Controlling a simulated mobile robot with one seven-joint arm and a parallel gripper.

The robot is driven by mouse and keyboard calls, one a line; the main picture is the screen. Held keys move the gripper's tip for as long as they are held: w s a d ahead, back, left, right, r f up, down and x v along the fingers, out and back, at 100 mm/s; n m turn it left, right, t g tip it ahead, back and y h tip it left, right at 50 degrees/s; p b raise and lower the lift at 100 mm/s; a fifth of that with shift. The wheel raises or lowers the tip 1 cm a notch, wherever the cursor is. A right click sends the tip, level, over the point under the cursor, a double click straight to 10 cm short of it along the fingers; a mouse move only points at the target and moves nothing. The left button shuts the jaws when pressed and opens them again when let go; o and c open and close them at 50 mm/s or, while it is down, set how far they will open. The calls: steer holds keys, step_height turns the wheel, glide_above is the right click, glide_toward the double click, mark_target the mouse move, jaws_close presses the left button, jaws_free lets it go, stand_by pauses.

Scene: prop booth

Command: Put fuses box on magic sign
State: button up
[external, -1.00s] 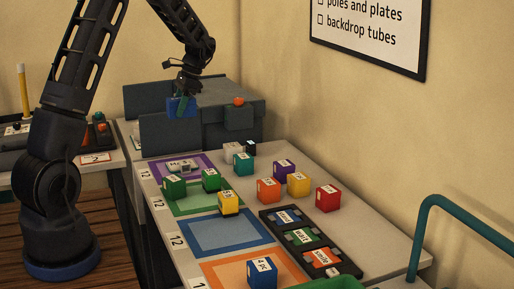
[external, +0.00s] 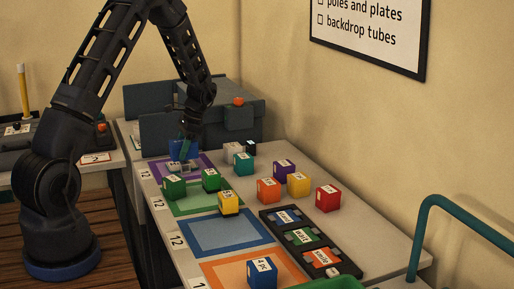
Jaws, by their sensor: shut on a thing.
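My gripper (external: 186,142) is shut on a blue box (external: 178,154); I cannot read any label on it, so I cannot confirm it is the fuses box. The gripper holds it low, at the far part of the purple-bordered square (external: 207,160). A small sign with lettering (external: 176,167) lies in that square, probably the magic sign; its text is too small to read surely. The blue box overlaps the sign's far side in the picture. I cannot tell whether they touch.
A green box (external: 173,188), another green box (external: 211,180) and a yellow box (external: 228,203) stand close in front. A teal box (external: 243,163) and several other coloured boxes stand to the right. A dark grey case (external: 170,133) is behind. The blue-bordered square (external: 224,235) is empty.

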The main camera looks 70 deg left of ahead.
steer(key=shift+f, duration=0.65)
steer(key=o, duration=1.1)
steer(key=shift+f, duration=0.15)
